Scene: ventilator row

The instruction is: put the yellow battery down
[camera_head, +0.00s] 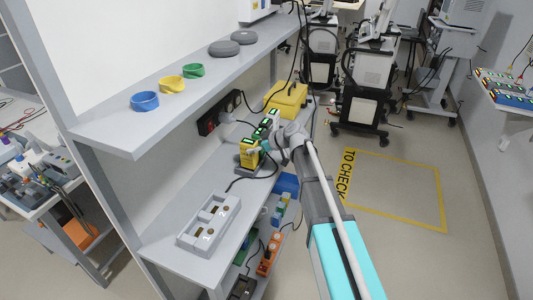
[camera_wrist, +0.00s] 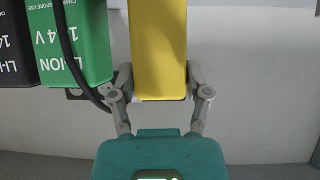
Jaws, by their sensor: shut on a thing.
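The yellow battery (camera_wrist: 158,48) is between the two fingers of my gripper (camera_wrist: 159,76) in the wrist view, and the fingers are shut on its sides. In the head view the yellow battery (camera_head: 248,157) shows at the workbench, just in front of a row of other batteries. My gripper (camera_head: 262,148) is beside it there. A green battery (camera_wrist: 78,45) and a black battery (camera_wrist: 14,50) stand left of it in the wrist view, with a gap to the yellow one. I cannot tell whether the yellow battery's underside touches anything.
A grey tray (camera_head: 188,240) with recesses lies nearer on the workbench (camera_head: 236,188). A yellow case (camera_head: 287,101) stands farther back. A shelf (camera_head: 112,139) with coloured rings overhangs the bench. A black cable (camera_wrist: 72,58) runs in front of the green battery.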

